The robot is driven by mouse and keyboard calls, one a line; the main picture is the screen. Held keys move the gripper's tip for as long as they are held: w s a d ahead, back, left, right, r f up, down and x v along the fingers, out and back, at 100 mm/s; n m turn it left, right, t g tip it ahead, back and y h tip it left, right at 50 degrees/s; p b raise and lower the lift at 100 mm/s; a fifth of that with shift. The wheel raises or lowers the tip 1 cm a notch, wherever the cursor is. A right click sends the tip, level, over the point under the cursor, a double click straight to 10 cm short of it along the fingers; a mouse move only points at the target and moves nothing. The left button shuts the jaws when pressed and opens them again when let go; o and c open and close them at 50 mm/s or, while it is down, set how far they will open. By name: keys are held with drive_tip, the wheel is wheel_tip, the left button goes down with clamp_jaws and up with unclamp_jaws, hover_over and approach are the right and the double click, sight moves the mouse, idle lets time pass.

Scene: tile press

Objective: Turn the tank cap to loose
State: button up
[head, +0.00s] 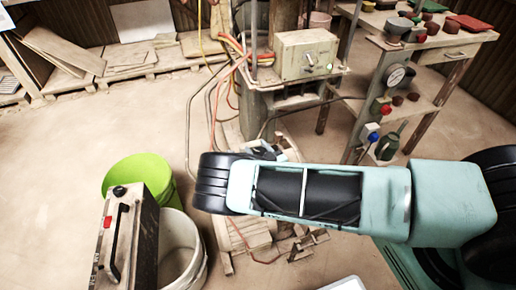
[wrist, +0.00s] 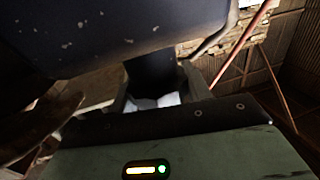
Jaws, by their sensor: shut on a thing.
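In the wrist view a large dark blue, scuffed body (wrist: 95,35) fills the top; it looks like the tank. A dark, cylinder-like piece (wrist: 152,72), which looks like the tank cap, shows below it. My gripper (wrist: 158,90) is shut on this piece, one finger on each side. Shadow hides the cap's markings and how far it is turned. In the head view my arm crosses the middle, and only a bit of my gripper (head: 265,150) shows behind it. The cap and tank cannot be made out there.
A wooden bench (head: 440,40) stands at the back right. A green bucket (head: 140,172) and a white bucket (head: 183,255) stand at the left.

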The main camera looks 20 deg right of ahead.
drive_tip(key=o, duration=1)
drive_tip(key=s+d, duration=0.1)
drive_tip(key=s, duration=0.4)
drive_tip(key=s+d, duration=0.1)
drive_tip(key=s, duration=0.5)
drive_tip(key=s+d, duration=0.1)
drive_tip(key=s, duration=0.5)
drive_tip(key=shift+d, duration=0.2)
